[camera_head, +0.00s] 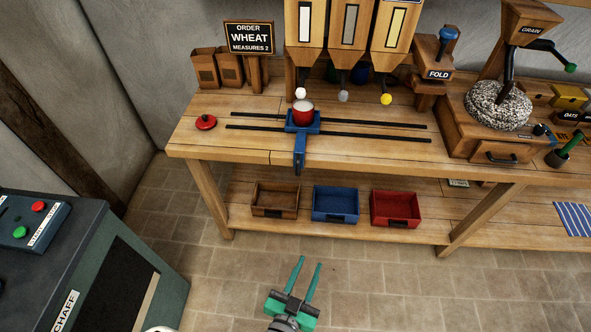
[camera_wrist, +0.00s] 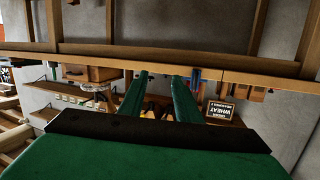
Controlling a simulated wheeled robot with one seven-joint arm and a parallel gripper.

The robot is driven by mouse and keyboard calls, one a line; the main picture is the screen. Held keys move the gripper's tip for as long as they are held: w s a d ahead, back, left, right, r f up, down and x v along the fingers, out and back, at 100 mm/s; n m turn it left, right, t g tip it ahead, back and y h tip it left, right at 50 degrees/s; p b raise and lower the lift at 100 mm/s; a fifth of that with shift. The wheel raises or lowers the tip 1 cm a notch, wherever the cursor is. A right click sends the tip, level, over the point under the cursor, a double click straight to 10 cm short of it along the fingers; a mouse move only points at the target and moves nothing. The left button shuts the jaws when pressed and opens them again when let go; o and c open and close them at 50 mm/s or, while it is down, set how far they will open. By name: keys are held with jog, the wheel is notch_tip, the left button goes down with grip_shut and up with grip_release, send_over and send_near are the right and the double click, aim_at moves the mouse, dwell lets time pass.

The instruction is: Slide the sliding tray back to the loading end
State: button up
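The blue sliding tray (camera_head: 299,152) sits on two dark rails (camera_head: 375,131) on the wooden bench, left of the rails' middle, under the leftmost hopper. Its blue handle hangs over the bench's front edge. A red cup (camera_head: 303,114) stands upright on the tray; its contents cannot be made out. My gripper (camera_head: 310,261) is open and empty, low in front of the bench and well apart from the tray. In the wrist view its two green fingers (camera_wrist: 159,76) are spread with a gap between them.
Three hoppers (camera_head: 351,28) with coloured knobs stand behind the rails. A red button (camera_head: 206,122) sits left of the rails. A sign (camera_head: 249,37) reads wheat, measures 2. Small bins (camera_head: 335,217) line the lower shelf. A green-grey machine (camera_head: 80,265) stands at left. Floor before the bench is clear.

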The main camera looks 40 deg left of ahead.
jog(key=w+a+r+n+y, duration=0.1)
jog(key=w+a+r, duration=0.1)
jog(key=w+a, duration=0.6)
jog(key=n+t+y, duration=0.1)
jog(key=t, duration=0.1)
send_near(297, 167)
jog(key=x, duration=0.8)
jog(key=shift+w+a, duration=0.2)
jog(key=shift+w, duration=0.1)
grip_shut()
